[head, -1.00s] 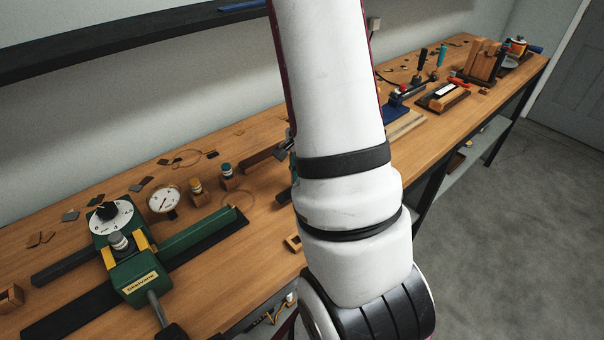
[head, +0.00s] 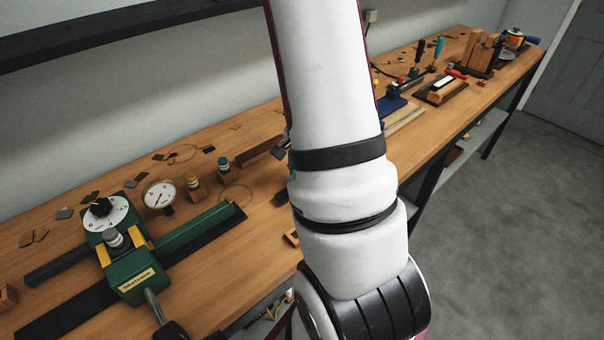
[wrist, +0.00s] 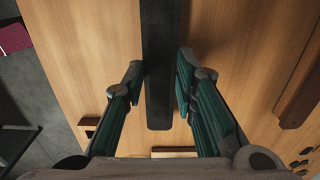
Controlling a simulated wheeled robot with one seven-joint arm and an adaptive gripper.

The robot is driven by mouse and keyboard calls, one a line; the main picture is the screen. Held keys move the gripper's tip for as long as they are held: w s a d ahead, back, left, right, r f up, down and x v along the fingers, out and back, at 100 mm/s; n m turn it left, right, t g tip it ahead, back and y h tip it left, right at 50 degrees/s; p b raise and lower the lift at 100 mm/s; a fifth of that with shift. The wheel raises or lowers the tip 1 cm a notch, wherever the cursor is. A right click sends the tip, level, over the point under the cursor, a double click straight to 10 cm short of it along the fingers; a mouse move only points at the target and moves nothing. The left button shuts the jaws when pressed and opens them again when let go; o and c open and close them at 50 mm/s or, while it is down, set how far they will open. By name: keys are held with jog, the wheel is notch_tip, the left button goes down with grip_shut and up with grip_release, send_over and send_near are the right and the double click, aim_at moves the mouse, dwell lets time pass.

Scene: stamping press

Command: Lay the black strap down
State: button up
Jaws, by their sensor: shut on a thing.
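The black strap (wrist: 160,50) runs lengthwise through the middle of the wrist view, from the top edge down to its squared end between my fingers. My gripper (wrist: 159,82) has green ribbed pads, one on each side of the strap, and is shut on it near that end. The wooden bench top (wrist: 225,40) lies beneath; I cannot tell whether the strap touches it. In the head view my arm hides the gripper, and I cannot make out the strap there.
A green stamping press with a dial (head: 103,213) stands at the left of the bench. A round gauge (head: 158,194) and small stamps (head: 224,166) are behind it. A dark brown bar (wrist: 302,88) lies right of the strap. Clamps and blocks (head: 440,88) fill the far end.

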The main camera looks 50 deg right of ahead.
jog(key=shift+f+b, duration=0.75)
jog(key=shift+f, duration=0.35)
jog(key=o, duration=1.1)
jog(key=shift+o, duration=0.2)
notch_tip(320, 180, up, 12)
